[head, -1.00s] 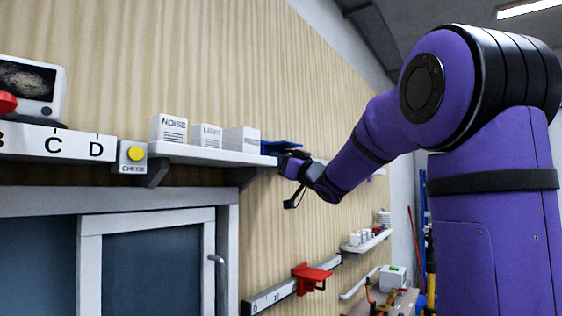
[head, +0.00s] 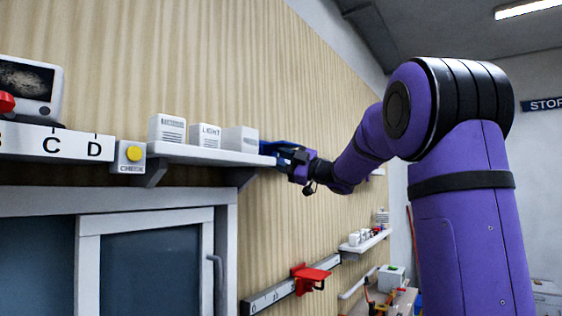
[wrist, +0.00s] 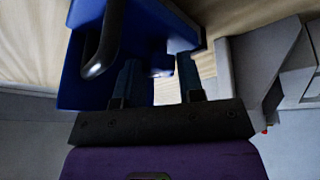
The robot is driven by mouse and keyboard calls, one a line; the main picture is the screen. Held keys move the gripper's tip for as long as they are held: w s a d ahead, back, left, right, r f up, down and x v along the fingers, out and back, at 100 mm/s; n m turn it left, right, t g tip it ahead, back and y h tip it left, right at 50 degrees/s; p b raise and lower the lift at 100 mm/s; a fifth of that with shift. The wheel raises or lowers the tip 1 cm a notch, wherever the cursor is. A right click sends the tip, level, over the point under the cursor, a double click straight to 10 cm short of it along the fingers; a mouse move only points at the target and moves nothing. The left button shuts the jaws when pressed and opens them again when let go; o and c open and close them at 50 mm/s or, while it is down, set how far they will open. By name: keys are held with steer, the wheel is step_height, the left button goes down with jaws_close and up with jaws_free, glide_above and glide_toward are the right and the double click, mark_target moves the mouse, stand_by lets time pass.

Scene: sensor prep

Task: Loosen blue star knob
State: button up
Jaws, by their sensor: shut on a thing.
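A blue holder (head: 270,146) is mounted at the right end of the white wall shelf. In the wrist view the blue holder (wrist: 150,22) fills the upper middle, with a dark curved handle-like part (wrist: 103,42) at its left. My gripper (head: 284,154) is at this holder. In the wrist view my gripper's two fingers (wrist: 160,70) reach up to either side of a small dark blue part, which looks like the star knob (wrist: 161,62). The gripper is shut on it. The knob's star shape is mostly hidden by the fingers and shadow.
The white shelf (head: 200,154) carries several white boxes (head: 239,139) left of my gripper. A yellow button (head: 133,153) is farther left. A red clamp (head: 308,277) sits on a rail below. A second shelf (head: 368,242) with small items is lower right.

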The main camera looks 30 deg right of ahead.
steer(key=shift+n+g, duration=0.4)
steer(key=shift+n, duration=0.8)
steer(key=o, duration=0.9)
steer(key=shift+r, duration=0.1)
steer(key=shift+y, duration=0.3)
steer(key=shift+d, duration=0.1)
